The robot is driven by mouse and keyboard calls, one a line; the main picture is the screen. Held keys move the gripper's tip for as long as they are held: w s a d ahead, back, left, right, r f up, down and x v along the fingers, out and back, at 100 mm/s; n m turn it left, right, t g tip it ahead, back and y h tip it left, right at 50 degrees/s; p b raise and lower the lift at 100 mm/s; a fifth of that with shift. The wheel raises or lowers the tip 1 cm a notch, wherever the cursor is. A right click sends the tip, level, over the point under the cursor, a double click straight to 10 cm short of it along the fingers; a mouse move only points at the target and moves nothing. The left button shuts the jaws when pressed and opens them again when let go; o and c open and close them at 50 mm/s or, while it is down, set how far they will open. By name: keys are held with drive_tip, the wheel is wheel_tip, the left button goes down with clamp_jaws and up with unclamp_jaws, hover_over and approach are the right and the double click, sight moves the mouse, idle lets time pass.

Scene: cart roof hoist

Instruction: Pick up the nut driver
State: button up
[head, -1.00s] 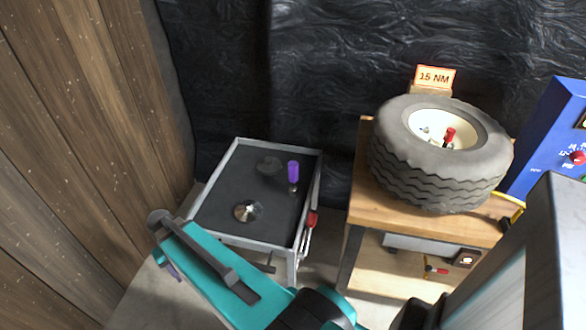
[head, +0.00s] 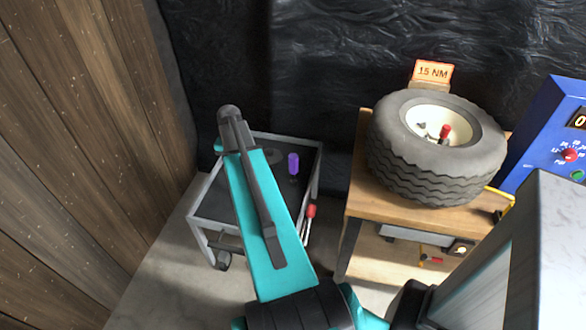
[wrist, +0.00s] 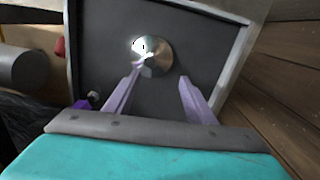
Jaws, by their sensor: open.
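A tool with a purple handle (head: 293,163), which I take for the nut driver, stands upright at the back right of the cart tray in the head view. In the wrist view its purple part (wrist: 81,104) shows at the lower left, partly cut off by my gripper's body. My gripper (wrist: 160,74) is open and empty, its two lavender fingers pointing over the tray. A shiny silver cone-shaped piece (wrist: 152,56) lies on the tray beyond the fingertips. In the head view my arm hides the gripper and that piece. The nut driver is to the side of the fingers, not between them.
The grey metal cart (head: 212,222) has a raised rim; a red-handled tool (head: 311,211) hangs on its right side. A wooden bench (head: 385,213) with a big tyre (head: 430,165) stands to the right. A plank wall (head: 80,150) is at the left.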

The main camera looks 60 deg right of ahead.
drive_tip(key=s+d+r+m, duration=0.3)
drive_tip(key=s+d+r, duration=0.15)
drive_tip(key=d, duration=0.55)
wheel_tip(320, 180, up, 5)
drive_tip(key=m+p, duration=0.1)
drive_tip(key=m, duration=0.2)
hover_over(294, 162)
drive_tip(key=d, duration=0.2)
drive_tip(key=shift+w+a, duration=0.25)
drive_tip(key=shift+w, duration=0.1)
drive_tip(key=shift+f, duration=0.15)
drive_tip(key=shift+f+p, duration=0.55)
drive_tip(key=shift+f, duration=3.7)
drive_tip(key=shift+f, duration=0.1)
drive_tip(key=shift+w+f+p, duration=0.15)
drive_tip(key=shift+f+p, duration=0.6)
drive_tip(key=shift+f, duration=1.75)
